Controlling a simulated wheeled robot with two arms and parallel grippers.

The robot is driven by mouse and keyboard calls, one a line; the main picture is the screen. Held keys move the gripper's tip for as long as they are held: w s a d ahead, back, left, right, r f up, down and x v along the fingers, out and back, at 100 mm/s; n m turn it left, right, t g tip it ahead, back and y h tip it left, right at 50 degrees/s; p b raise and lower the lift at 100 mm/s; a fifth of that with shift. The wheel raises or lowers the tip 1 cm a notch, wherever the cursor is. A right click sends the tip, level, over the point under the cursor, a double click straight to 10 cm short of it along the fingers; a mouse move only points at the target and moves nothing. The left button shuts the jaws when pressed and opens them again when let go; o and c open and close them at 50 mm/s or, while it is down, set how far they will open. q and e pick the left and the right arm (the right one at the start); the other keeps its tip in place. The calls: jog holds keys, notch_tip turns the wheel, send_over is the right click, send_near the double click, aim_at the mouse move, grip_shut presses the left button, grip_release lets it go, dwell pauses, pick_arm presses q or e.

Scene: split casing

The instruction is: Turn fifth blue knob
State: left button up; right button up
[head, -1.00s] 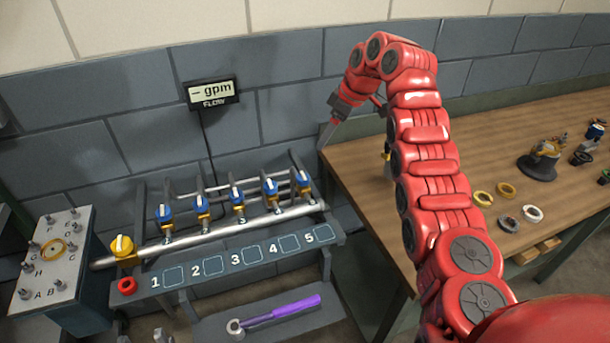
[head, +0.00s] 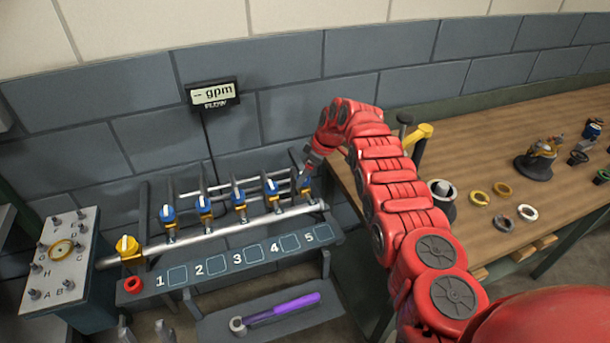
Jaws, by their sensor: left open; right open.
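A row of blue valve knobs with white handles stands on the pipe rack (head: 240,232) above plates numbered 1 to 5. The fifth blue knob (head: 305,184), above plate 5 at the rack's right end, is mostly hidden by my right gripper. My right gripper (head: 304,178) is open and right at this knob; contact cannot be made out. The fourth blue knob (head: 271,188) is clear to its left.
A yellow valve (head: 127,246) and red ring (head: 133,285) are at the rack's left end. A purple-handled wrench (head: 283,311) lies on the lower shelf. A flow display (head: 213,94) hangs on the wall. The wooden workbench (head: 470,150) with loose parts is at right.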

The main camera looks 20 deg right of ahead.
jog(key=shift+w+a+f, duration=0.1)
jog(key=shift+a+f, duration=0.1)
jog(key=shift+f, duration=0.25)
